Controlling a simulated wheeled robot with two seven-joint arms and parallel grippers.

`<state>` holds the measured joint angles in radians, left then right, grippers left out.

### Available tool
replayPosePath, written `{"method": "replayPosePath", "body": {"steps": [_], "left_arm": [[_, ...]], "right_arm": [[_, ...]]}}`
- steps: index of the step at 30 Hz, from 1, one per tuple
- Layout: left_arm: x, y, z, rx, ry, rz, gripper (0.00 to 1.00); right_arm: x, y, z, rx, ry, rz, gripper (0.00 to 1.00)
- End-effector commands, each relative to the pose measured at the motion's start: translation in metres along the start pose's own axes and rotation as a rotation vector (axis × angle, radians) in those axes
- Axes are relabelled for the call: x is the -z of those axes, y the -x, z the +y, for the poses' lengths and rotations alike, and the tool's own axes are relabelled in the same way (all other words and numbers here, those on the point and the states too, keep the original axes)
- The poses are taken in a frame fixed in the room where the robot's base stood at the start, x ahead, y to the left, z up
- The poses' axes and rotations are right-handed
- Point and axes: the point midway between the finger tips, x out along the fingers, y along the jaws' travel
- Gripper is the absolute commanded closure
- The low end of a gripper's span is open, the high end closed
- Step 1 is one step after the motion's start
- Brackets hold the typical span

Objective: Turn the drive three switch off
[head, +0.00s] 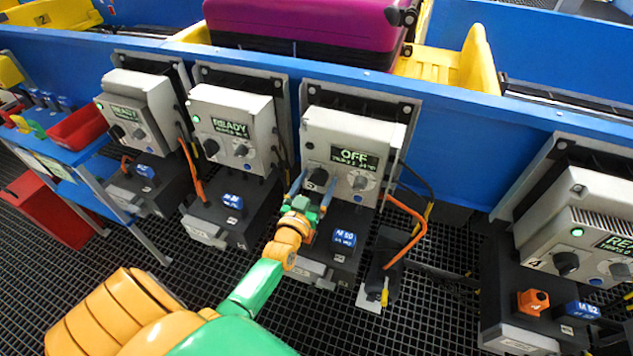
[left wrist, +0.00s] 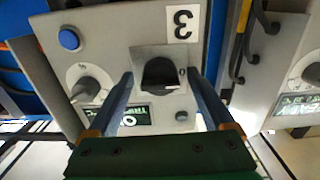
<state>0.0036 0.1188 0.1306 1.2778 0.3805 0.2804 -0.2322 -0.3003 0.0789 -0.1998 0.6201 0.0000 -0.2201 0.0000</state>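The drive three box (head: 378,130) is a light grey unit in the middle of the head view. Its display (head: 355,158) reads OFF, and no lit green lamp shows on it. Its black rotary switch (head: 318,178) also shows in the left wrist view (left wrist: 160,75), beside an upside-down label 3 (left wrist: 182,23). My left gripper (head: 310,186) is at the switch. In the left wrist view its two fingers (left wrist: 160,76) stand either side of the knob, open, with a gap on each side. The display is partly hidden there. My right gripper is not in view.
Two neighbouring drive boxes to the left (head: 233,118) (head: 140,103) read READY with green lamps. Drive four (head: 590,225) stands at the right, its lamp green. An orange cable (head: 408,240) hangs right of drive three. A magenta case (head: 300,25) lies on the conveyor behind.

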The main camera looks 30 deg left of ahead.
Motion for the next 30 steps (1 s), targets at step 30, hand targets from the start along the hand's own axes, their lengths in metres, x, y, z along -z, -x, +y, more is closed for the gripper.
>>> {"method": "replayPosePath", "body": {"steps": [30], "left_arm": [[0.000,0.071,0.000,0.000,-0.001,0.000,0.14]], "right_arm": [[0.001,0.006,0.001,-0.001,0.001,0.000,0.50]]}}
